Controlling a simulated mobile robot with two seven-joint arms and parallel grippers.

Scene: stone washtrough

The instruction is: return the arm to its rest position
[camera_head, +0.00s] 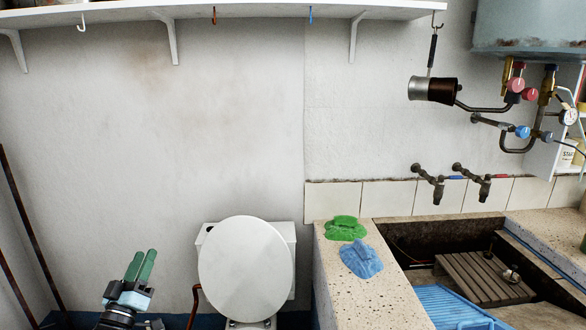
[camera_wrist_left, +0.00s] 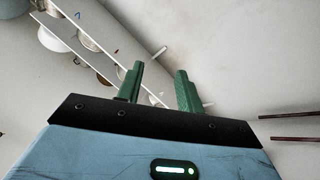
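My left gripper (camera_head: 143,258) shows at the lower left of the head view, pointing up, with green fingers on a pale blue body. In the left wrist view my left gripper (camera_wrist_left: 158,82) has a clear gap between its two fingers and nothing in it, so it is open. It is apart from the wall and stands left of the white toilet (camera_head: 246,268). My right gripper is not in view.
A green cloth (camera_head: 345,228) and a blue cloth (camera_head: 361,260) lie on the speckled stone edge (camera_head: 345,300) of the trough. Taps (camera_head: 434,185) are on the wall. A white shelf (camera_head: 250,10) runs along the top. Rusty bars (camera_head: 32,232) stand at far left. The wall between is bare.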

